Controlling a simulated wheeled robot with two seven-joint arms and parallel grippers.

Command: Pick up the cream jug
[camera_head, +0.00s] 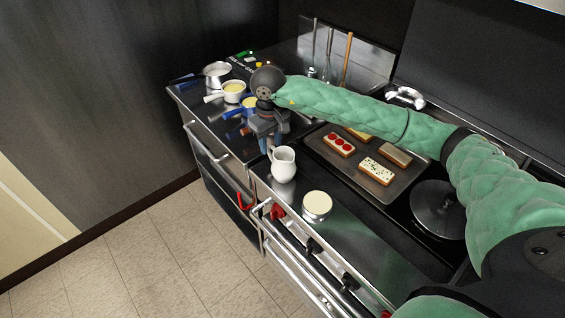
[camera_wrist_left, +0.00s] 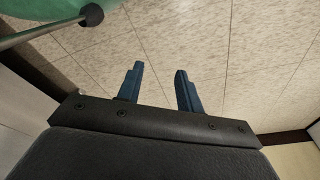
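The cream jug (camera_head: 284,166) is a small white pitcher standing upright near the front edge of the steel counter, with its handle on the left. My right gripper (camera_head: 269,146) points down just behind and above the jug in the head view. Its blue fingers are small and partly hidden there, so I cannot tell whether they are open or touching the jug. My left gripper (camera_wrist_left: 159,69) shows only in the left wrist view. Its two blue fingers are apart with nothing between them, above the tiled floor.
A round cream-topped tin (camera_head: 317,206) stands right of the jug. Behind is a dark tray (camera_head: 344,176) with several topped toasts. A lidded pan (camera_head: 438,209) is at right. Several small pans, including a white one (camera_head: 233,91), crowd the far left counter.

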